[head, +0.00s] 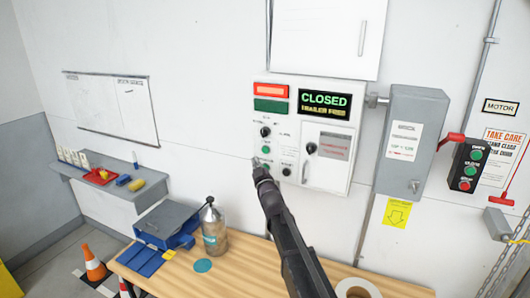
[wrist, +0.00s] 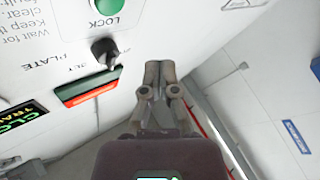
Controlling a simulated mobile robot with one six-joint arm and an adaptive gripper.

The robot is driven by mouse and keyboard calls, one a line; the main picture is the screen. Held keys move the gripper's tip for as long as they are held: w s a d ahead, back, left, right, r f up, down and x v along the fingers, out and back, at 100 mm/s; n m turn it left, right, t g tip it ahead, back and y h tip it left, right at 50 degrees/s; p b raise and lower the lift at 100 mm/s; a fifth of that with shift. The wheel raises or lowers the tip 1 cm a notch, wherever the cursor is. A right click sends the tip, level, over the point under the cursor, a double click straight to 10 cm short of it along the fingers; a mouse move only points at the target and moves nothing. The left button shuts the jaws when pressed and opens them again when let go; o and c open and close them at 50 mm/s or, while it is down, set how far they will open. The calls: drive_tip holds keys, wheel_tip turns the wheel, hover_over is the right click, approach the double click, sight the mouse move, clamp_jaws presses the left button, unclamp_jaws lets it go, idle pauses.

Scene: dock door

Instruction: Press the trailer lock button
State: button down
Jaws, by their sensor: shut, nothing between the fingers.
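The trailer control panel (head: 348,175) is a white box on the wall. A green button (wrist: 107,5) with the word LOCK beside it is cut by the top edge of the wrist view. In the head view a green button (head: 266,149) sits below a black knob (head: 265,132), and this looks like the same one. My gripper (head: 257,164) is shut and empty, with its tips in front of the panel's lower left part. In the wrist view my gripper (wrist: 160,66) is beside the black knob (wrist: 105,52), apart from the LOCK button. Contact with the panel cannot be told.
The panel's display (head: 324,104) reads CLOSED, beside a lit red lamp (head: 271,90) and a dark green lamp (head: 271,105). A wooden bench (head: 235,275) below holds a bottle (head: 213,232) and a blue bin (head: 160,230). A grey box (head: 410,140) is to the right.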

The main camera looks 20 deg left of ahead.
sight(262, 149)
drive_tip(key=shift+w+d, duration=0.15)
drive_tip(key=shift+w, duration=1.3)
drive_tip(key=shift+w+d, duration=0.15)
drive_tip(key=shift+w, duration=1.25)
drive_tip(key=shift+w, duration=0.8)
idle(0.4)
drive_tip(key=shift+s, duration=0.85)
idle(0.4)
drive_tip(key=shift+s+a, duration=0.15)
drive_tip(key=shift+s, duration=1.1)
drive_tip(key=shift+s+a, duration=0.1)
drive_tip(key=shift+s, duration=1.15)
drive_tip(key=shift+s+f, duration=0.1)
